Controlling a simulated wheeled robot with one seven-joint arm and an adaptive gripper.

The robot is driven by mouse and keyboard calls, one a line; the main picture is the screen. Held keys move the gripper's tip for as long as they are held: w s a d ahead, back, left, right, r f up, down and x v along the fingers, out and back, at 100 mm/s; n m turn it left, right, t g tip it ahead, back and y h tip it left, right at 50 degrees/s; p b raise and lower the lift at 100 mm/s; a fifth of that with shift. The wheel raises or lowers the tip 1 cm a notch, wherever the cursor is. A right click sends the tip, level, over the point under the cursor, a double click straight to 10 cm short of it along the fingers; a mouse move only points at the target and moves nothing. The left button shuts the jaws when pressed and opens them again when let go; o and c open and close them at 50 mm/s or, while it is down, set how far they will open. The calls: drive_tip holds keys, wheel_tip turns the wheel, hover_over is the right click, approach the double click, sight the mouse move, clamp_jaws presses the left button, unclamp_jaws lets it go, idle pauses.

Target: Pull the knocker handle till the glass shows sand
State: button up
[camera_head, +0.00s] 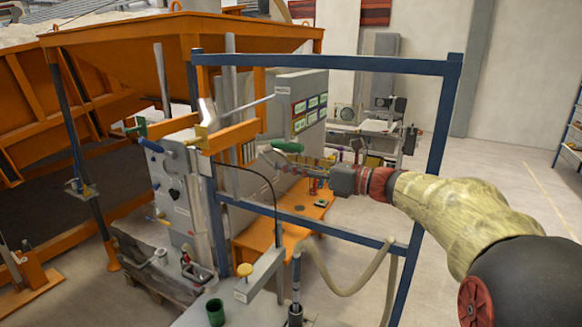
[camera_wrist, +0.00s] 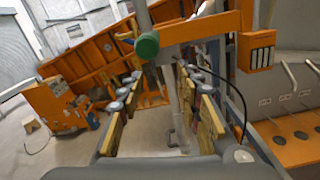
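A green handle (camera_head: 287,147) sits by the end of my gripper (camera_head: 284,160) in the head view, in front of the grey panel cabinet. In the wrist view the round end of the green handle (camera_wrist: 147,45) shows ahead, just above the space between the fingers. My gripper (camera_wrist: 160,82) is open, its yellow-padded fingers wide apart with nothing between them. Whether either finger touches the handle I cannot tell. I cannot clearly make out the glass or any sand in it.
A blue frame (camera_head: 447,130) stands around my forearm. An orange bracket (camera_head: 232,135) and a thin black cable (camera_head: 262,172) are close to the gripper. An orange table (camera_head: 285,222) is below. A hose (camera_head: 345,285) hangs at the frame. Open floor lies right.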

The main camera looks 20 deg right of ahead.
drive_tip(key=v, duration=1.1)
drive_tip(key=shift+s+d, duration=0.25)
drive_tip(key=shift+d, duration=0.05)
